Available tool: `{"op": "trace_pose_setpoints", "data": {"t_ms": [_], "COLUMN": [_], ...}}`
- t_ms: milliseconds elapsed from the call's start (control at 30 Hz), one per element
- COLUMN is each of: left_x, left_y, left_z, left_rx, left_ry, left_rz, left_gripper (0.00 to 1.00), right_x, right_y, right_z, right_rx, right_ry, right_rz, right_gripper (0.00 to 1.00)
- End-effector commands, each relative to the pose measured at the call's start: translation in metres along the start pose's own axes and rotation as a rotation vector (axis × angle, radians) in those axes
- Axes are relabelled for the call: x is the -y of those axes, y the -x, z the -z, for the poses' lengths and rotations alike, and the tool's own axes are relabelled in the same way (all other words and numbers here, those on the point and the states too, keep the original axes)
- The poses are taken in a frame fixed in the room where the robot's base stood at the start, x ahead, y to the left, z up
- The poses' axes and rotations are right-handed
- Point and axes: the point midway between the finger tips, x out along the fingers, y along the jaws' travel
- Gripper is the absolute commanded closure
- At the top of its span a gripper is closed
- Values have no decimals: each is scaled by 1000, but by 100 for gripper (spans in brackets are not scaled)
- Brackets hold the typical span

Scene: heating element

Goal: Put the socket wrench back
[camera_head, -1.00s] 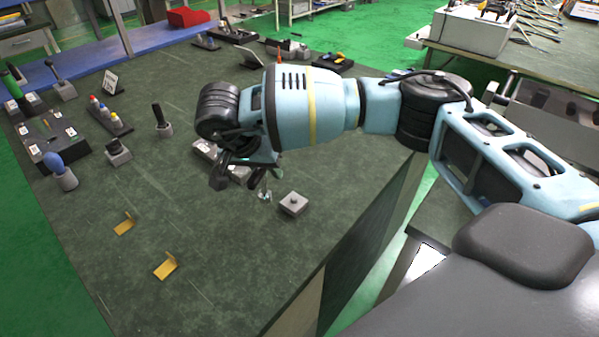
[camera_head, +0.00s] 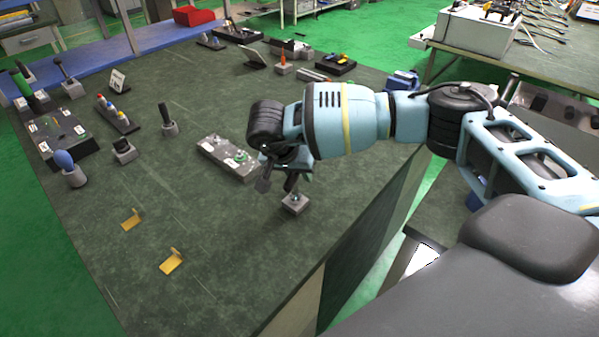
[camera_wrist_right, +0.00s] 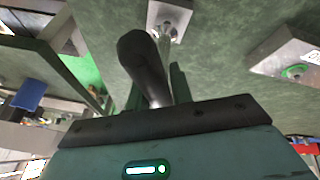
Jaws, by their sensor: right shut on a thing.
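My right gripper (camera_head: 278,181) points down over the right part of the green table. The wrench's lower end overlaps the top of this block. I cannot tell whether they touch. My left gripper is out of view.
A grey plate with a green ring (camera_head: 226,158) lies left of my right gripper. Two yellow brackets (camera_head: 172,262) lie at the front. A black-handled tool in a stand (camera_head: 168,120) and a blue-knobbed holder (camera_head: 72,172) stand further left. The front-middle table is clear.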

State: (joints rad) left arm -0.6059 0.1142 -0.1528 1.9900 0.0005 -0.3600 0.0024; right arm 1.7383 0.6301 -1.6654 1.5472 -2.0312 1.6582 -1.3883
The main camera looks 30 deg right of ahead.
Motion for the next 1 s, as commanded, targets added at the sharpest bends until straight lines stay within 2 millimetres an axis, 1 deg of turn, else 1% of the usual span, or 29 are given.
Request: {"op": "trace_pose_setpoints", "data": {"t_ms": [200,367,400,533,833,933,1000], "left_x": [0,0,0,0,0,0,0], "left_y": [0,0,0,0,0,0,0], "left_z": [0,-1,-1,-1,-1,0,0], "left_rx": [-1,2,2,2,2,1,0], "left_ry": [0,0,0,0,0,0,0], "left_rz": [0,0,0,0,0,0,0], "left_gripper": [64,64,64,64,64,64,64], "right_x": [0,1,1,1,1,1,1], "right_y": [1,-3,-3,-2,-2,4,12], "right_z": [0,-1,-1,-1,-1,1,0], "right_rx": [-1,-1,-1,-1,-1,-1,-2], "right_ry": [-1,-1,-1,-1,-1,0,0], "right_rz": [1,1,1,1,1,2,2], "right_gripper": [100,100,74,57,56,56,56]}}
